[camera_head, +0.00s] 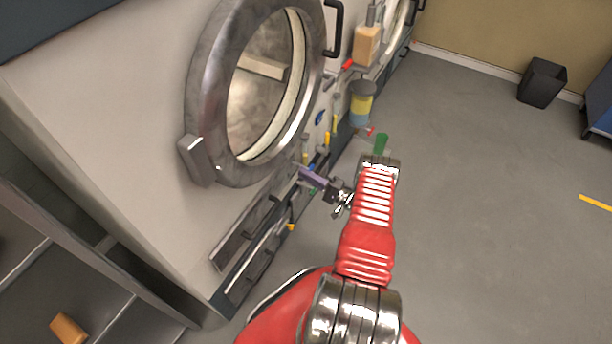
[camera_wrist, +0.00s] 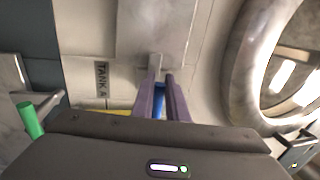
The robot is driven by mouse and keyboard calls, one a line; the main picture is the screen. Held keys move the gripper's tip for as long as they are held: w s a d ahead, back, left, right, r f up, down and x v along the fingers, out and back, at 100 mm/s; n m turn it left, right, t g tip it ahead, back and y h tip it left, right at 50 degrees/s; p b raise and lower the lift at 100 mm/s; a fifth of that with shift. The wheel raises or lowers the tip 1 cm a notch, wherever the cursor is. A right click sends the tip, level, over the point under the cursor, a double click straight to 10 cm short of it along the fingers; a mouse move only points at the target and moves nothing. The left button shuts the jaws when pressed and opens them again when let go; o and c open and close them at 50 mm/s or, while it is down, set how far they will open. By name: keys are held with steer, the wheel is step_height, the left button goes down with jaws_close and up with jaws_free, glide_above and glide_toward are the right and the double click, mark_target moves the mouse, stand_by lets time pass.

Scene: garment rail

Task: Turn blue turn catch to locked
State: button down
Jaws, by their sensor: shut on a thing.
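The blue turn catch (camera_wrist: 160,103) shows in the wrist view as a blue strip between the two purple fingers of my gripper (camera_wrist: 161,88). The fingers are shut on it, and they hide most of it, so I cannot tell its turned position. In the head view my gripper (camera_head: 307,173) reaches left to the machine's front panel, low and to the right of the round door. Only a small blue spot shows there beside the fingertips.
A round metal-rimmed door (camera_head: 198,95) stands above and left of my gripper. A blue knob (camera_head: 319,118), yellow handles and a green handle (camera_head: 381,143) are close by on the panel. A yellow-blue container (camera_head: 361,103) is farther along. The floor at right is clear up to a black bin (camera_head: 541,83).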

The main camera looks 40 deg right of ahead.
steer(key=shift+s+a+f, duration=0.1)
steer(key=shift+a+f, duration=0.15)
steer(key=c, duration=2.1)
jaws_free()
steer(key=o, duration=0.4)
steer(key=shift+d+r, duration=0.1)
steer(key=shift+d, duration=0.05)
steer(key=shift+c, duration=0.2)
steer(key=v, duration=1.3)
steer(key=shift+s, duration=0.35)
steer(key=shift+d, duration=0.1)
